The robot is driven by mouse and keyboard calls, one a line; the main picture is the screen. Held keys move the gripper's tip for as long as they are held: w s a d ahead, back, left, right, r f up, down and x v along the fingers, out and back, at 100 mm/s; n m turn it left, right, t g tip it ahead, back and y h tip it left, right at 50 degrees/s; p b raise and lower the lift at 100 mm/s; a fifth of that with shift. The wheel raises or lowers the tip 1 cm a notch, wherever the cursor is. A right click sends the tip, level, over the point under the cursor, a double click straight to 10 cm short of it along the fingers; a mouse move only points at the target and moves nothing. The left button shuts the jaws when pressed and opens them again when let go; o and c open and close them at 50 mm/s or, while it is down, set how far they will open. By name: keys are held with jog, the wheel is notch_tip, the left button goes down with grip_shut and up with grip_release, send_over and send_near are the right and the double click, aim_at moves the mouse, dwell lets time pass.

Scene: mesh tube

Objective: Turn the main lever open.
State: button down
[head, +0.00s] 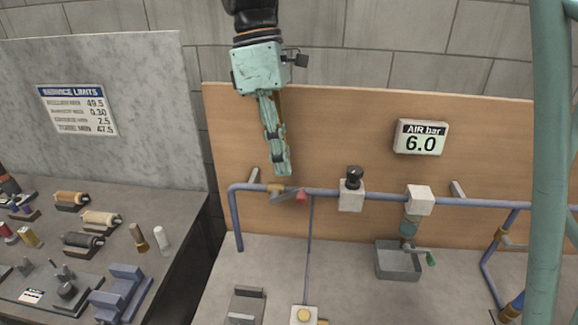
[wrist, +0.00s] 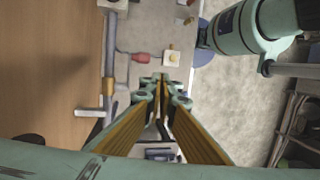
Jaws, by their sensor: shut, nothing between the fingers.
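The lever with a red grip (head: 301,195) sits at the brass valve (head: 275,189) on the blue pipe, near its left end. In the wrist view the red grip (wrist: 140,58) points away from the pipe, ahead and left of my fingertips. My gripper (head: 282,172) points down, shut and empty, just above the valve and lever in the head view. Its closed fingertips (wrist: 160,80) show in the wrist view with a visible gap to the red grip. Whether they touch anything there is hard to tell, but no contact shows.
The blue pipe (head: 325,191) runs along the wooden board (head: 330,130). A green-handled lever (head: 431,258) hangs by a grey bin (head: 398,263). A yellow button box (head: 304,315) stands in front. The gauge (head: 420,137) reads 6.0. A thick green post (head: 548,170) rises at right.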

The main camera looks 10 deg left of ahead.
jog(key=w+a+r+t+h+p, duration=0.1)
jog(key=a+r+t+p, duration=0.1)
jog(key=a+r, duration=0.2)
jog(key=shift+w+a+p, duration=0.25)
jog(key=shift+a+p, duration=0.1)
jog(key=shift+a, duration=0.35)
jog(key=shift+f, duration=0.2)
jog(key=d+f, duration=0.6)
jog(key=f, duration=0.5)
jog(key=shift+w+d+b, duration=0.15)
jog(key=shift+d+b, duration=0.2)
